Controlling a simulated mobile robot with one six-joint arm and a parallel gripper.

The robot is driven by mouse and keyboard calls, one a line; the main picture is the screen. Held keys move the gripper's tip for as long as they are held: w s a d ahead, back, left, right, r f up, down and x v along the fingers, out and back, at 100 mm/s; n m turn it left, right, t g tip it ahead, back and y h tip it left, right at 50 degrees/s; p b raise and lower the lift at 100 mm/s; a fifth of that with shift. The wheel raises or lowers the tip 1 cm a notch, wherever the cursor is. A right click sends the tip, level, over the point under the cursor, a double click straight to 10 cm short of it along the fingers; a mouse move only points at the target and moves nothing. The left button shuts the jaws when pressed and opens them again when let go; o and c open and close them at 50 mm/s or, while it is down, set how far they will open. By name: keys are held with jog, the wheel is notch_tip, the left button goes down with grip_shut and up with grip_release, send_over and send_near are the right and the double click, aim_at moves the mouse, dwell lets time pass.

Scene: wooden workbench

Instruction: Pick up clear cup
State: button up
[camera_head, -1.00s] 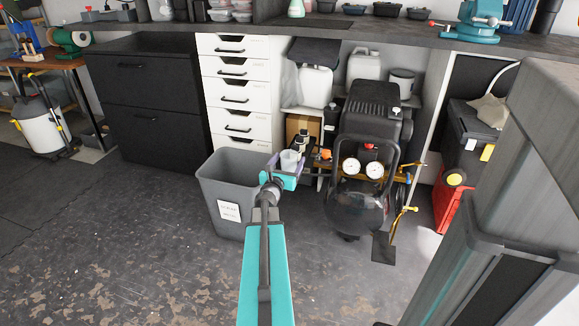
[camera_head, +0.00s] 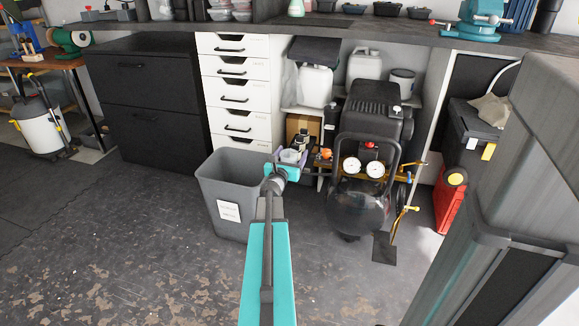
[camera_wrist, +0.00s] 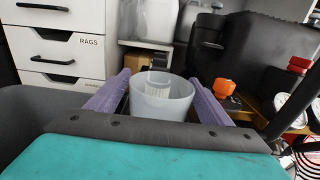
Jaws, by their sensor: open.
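The clear cup (camera_wrist: 162,103), whitish and translucent with its open rim facing up, is between the two purple fingers of my gripper (camera_wrist: 158,80) in the wrist view. The fingers are open, one on each side of the cup; whether either touches it is unclear. In the head view the cup (camera_head: 290,156) shows small at my teal gripper (camera_head: 288,162), above and beside the right rim of the grey bin. The cup's lower part is hidden by the gripper body, and what supports it cannot be seen.
The grey bin (camera_head: 227,213) stands on the floor left of my gripper. A black air compressor (camera_head: 362,190) with gauges and an orange knob is close on the right. White drawers (camera_head: 237,95) stand behind. The floor at front left is clear.

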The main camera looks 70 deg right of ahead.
jog(key=shift+d, duration=0.2)
jog(key=shift+c, duration=0.3)
jog(key=c, duration=1)
